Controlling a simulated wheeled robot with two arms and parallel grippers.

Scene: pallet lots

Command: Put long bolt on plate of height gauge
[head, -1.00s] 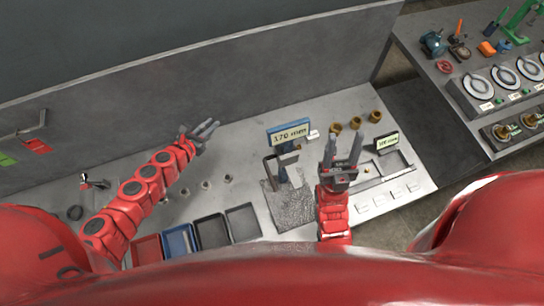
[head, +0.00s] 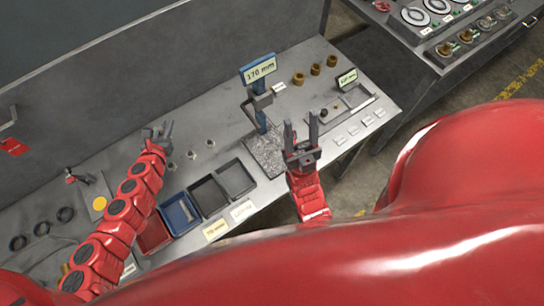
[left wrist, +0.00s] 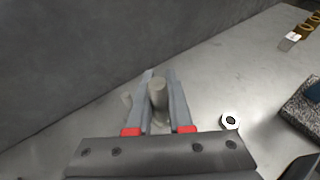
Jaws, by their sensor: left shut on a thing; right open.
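My left gripper (head: 164,132) is at the back of the bench, left of the height gauge. In the left wrist view its fingers (left wrist: 158,105) are shut on an upright grey bolt (left wrist: 158,92); I cannot tell whether the bolt still touches the bench. The height gauge has a blue post (head: 261,119) with a grey arm and a "170 mm" sign (head: 260,69). It stands on a speckled grey plate (head: 268,160), whose visible top is bare. The plate's edge shows at the right of the left wrist view (left wrist: 302,101). My right gripper (head: 301,132) is open and empty, in front of the plate's right side.
Small bolts (head: 210,143) stand left of the plate. Red, blue (head: 180,213) and dark bins line the front. Brass cylinders (head: 316,69) stand behind right. A grey wall (head: 150,80) runs behind.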

